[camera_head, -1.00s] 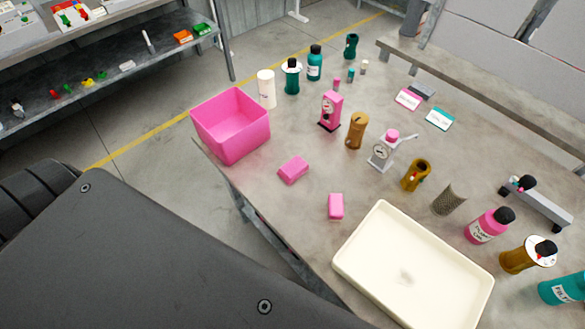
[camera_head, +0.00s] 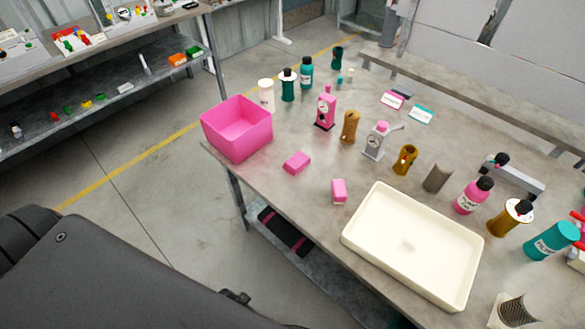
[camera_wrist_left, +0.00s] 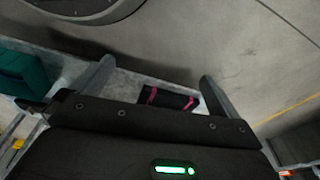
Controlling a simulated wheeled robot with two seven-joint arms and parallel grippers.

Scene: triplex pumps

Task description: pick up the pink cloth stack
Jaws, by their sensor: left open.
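Two small pink blocks lie on the table near its front edge: a wider one (camera_head: 297,162) by the pink bin, and a narrower one (camera_head: 339,191) by the cream tray. I cannot tell which is the cloth stack. My left gripper (camera_wrist_left: 155,82) is open, its two fingers spread wide in the left wrist view. Beyond the fingers a black bundle with pink bands (camera_wrist_left: 168,98) shows on a grey surface, apart from them. A similar black bundle (camera_head: 286,231) lies on the shelf under the table. No pink block shows in the wrist view. My right gripper is not in view.
A pink bin (camera_head: 237,133) stands at the table's left corner. A cream tray (camera_head: 358,252) lies at the front. Several bottles and pumps stand behind, including a pink pump bottle (camera_head: 325,110). Open floor (camera_head: 130,190) lies left of the table.

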